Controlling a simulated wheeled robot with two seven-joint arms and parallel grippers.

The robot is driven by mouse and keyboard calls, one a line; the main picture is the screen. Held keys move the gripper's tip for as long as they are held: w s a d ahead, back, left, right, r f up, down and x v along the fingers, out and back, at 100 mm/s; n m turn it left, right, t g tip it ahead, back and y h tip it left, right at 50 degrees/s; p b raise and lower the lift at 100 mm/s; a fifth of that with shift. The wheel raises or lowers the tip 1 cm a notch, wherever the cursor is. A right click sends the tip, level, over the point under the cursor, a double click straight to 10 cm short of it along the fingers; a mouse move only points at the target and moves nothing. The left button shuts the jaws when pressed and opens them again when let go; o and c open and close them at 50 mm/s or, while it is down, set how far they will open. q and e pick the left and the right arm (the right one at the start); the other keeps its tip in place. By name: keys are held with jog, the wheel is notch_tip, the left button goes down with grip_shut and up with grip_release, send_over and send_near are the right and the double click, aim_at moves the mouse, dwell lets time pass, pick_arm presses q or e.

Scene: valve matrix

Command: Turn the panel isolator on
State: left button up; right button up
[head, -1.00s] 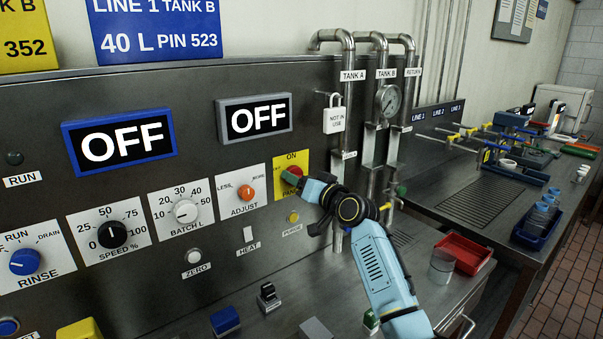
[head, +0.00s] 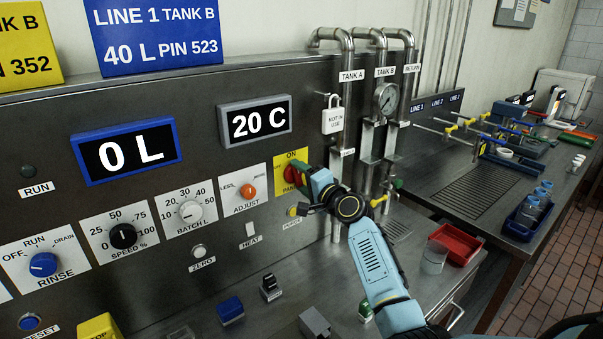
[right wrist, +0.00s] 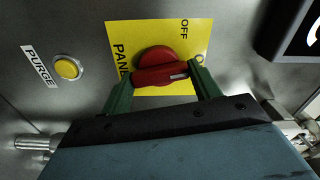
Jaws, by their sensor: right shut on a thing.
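The panel isolator is a red rotary knob (right wrist: 160,72) on a yellow plate (head: 281,156) marked ON, OFF and PANEL. My right gripper (head: 301,175) reaches the knob from the right. In the right wrist view its green fingers (right wrist: 160,85) are on either side of the knob's red handle bar, shut on it. The white mark on the bar points toward the ON side of the plate. In the head view the gripper partly hides the plate and knob. The blue-framed display (head: 125,151) reads 0 L and the grey-framed display (head: 255,121) reads 20 C. My left gripper is out of view.
The yellow PURGE button (right wrist: 68,69) sits close beside the plate. The ADJUST knob (head: 247,191) and HEAT switch (head: 250,229) are to its left. Vertical pipes (head: 341,170) and a padlock (head: 333,118) stand close to the right. A red tray (head: 455,242) lies on the bench.

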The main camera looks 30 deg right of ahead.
jog(key=shift+m+p, duration=0.45)
jog(key=shift+m, duration=0.65)
jog(key=o, duration=1)
jog(key=s, duration=0.9)
jog(key=s+d, duration=0.1)
jog(key=s, duration=0.3)
jog(key=shift+s, duration=0.2)
jog(key=shift+f, duration=0.1)
